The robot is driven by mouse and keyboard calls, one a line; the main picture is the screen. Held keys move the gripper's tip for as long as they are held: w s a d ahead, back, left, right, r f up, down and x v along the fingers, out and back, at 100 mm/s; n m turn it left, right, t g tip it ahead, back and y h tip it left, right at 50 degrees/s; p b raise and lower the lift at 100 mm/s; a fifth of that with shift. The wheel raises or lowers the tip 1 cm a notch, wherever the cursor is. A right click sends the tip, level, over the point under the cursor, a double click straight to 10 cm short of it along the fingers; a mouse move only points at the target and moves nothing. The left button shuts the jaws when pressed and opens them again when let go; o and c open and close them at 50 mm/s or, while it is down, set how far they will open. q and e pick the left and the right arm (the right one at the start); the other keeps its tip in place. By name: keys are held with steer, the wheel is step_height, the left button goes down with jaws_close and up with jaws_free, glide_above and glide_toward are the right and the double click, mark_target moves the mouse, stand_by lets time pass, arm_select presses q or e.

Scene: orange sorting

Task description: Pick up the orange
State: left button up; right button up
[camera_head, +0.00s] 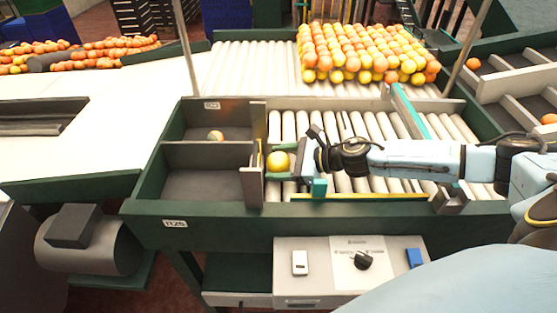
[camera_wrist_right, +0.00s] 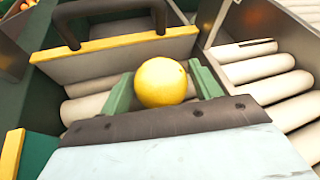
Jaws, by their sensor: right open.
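A yellow-orange fruit (camera_head: 278,162) rests on the white rollers near the left end of the roller lane. My right gripper (camera_head: 292,168) reaches in from the right, with the fruit at its fingertips. In the right wrist view the same fruit (camera_wrist_right: 161,82) sits between the two green fingers of the gripper (camera_wrist_right: 162,90). The fingers are apart, with a small gap visible on each side of the fruit. My left gripper is not in view.
A grey divider with a yellow edge (camera_wrist_right: 115,50) stands just past the fruit. Left of it are two dark bins (camera_head: 205,185); the back one holds an orange (camera_head: 215,136). Many oranges (camera_head: 365,55) are heaped on the rollers behind. A green-and-grey bar (camera_head: 408,110) crosses the lane.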

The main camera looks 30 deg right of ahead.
steer(key=c, duration=0.8)
steer(key=shift+r, duration=0.1)
